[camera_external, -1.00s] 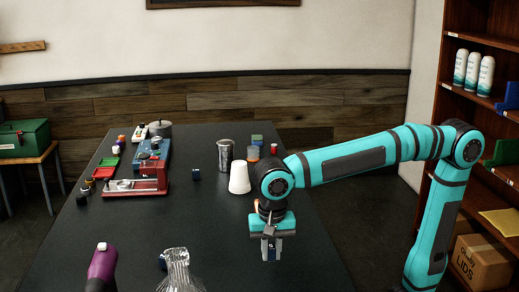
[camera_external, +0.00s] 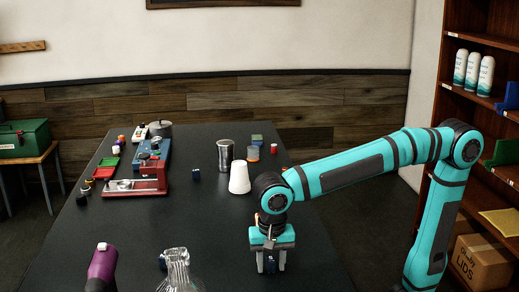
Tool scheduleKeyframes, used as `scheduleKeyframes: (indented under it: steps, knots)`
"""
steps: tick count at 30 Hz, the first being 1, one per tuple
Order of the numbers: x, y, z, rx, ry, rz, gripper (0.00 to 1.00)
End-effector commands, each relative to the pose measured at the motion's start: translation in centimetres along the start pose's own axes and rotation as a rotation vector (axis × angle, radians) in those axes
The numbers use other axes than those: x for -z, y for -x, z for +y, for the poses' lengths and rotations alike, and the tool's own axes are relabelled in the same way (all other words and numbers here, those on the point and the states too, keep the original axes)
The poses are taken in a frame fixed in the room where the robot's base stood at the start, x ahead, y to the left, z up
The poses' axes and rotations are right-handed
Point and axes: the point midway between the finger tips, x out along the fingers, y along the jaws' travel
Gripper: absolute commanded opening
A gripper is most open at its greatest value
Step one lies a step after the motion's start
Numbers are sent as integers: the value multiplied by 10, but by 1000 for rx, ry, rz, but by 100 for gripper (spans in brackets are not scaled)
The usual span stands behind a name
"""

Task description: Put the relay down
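My gripper (camera_external: 270,269) is low over the near right part of the dark table, pointing down. Its two fingers stand apart. A small dark blue block (camera_external: 270,264), which looks like the relay, is between them and appears to rest on the table. Clear gaps show on both sides of it. Its lower part is hard to make out. Another small dark blue block (camera_external: 196,174) stands alone near the table's middle.
A white cup (camera_external: 239,178) and a metal canister (camera_external: 225,155) stand behind my gripper. A red machine (camera_external: 150,181) is further left. The table's middle is mostly clear.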

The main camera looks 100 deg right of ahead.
Motion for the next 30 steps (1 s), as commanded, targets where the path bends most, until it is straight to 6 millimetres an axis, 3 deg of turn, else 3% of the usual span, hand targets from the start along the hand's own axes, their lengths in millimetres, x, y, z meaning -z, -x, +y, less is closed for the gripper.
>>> scheduleKeyframes:
  steps: [8, 21, 30]
  knots:
    - [0, 10, 0, 1, 0, 0, 41]
    - [0, 89, 0, 2, 0, 0, 41]
    - [0, 120, 0, 1, 0, 0, 41]
